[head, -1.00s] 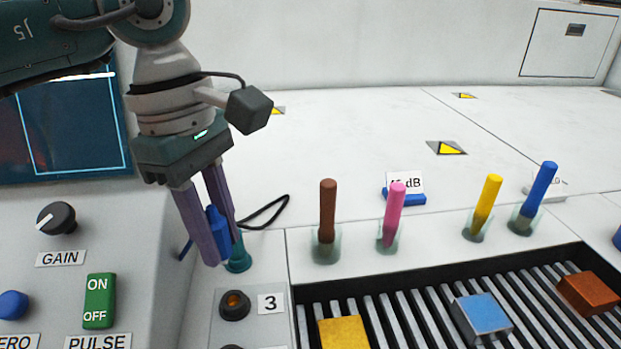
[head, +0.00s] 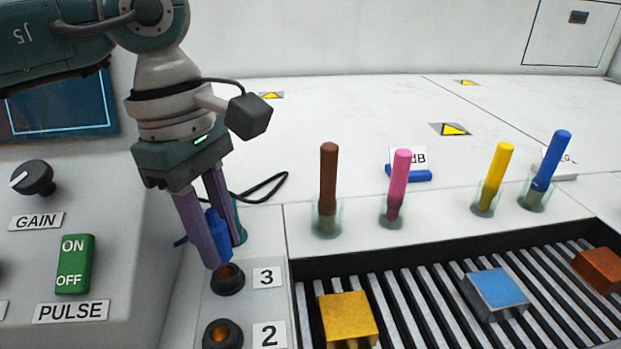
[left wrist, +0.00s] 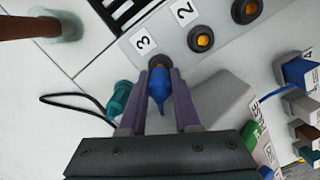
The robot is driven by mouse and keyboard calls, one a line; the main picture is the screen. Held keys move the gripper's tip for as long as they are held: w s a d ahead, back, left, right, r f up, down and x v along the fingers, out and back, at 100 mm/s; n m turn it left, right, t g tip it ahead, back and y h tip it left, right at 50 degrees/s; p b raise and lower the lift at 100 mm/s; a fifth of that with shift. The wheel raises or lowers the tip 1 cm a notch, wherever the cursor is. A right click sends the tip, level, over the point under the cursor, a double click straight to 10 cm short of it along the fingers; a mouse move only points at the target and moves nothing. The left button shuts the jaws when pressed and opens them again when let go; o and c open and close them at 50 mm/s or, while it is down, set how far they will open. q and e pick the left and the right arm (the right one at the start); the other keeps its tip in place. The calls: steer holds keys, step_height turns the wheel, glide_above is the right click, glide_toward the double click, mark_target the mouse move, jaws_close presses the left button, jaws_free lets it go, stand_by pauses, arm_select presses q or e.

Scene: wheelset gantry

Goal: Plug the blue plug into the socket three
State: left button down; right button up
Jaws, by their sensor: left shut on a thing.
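The blue plug (head: 219,235) is held between the purple fingers of my left gripper (head: 224,255). It also shows in the left wrist view (left wrist: 159,92), its front end pointing at socket three. Socket three (head: 228,279), a black ring with an orange centre beside the label 3 (head: 267,276), lies right at the fingertips. The plug's front end overlaps the socket's far rim in the head view. I cannot tell whether it touches or enters. My right gripper is not in view.
A teal plug (left wrist: 122,94) with a black cable stands close beside the fingers. Socket two (head: 222,335) is nearer. A grey console with a green switch (head: 75,264) is at left. Coloured pegs and a slatted conveyor (head: 410,318) with blocks are at right.

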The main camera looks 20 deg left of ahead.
arm_select(q)
steer(key=shift+b, duration=0.35)
stand_by(1.2)
steer(key=shift+f+b, duration=1.2)
steer(key=shift+f, duration=0.15)
steer(key=c, duration=0.5)
jaws_free()
steer(key=shift+c, duration=0.2)
steer(key=r, duration=0.3)
steer(key=r+p, duration=0.1)
steer(key=r, duration=0.2)
steer(key=a+r, duration=0.1)
steer(key=r, duration=0.3)
steer(key=shift+a+p, duration=0.1)
steer(key=shift+p, duration=0.2)
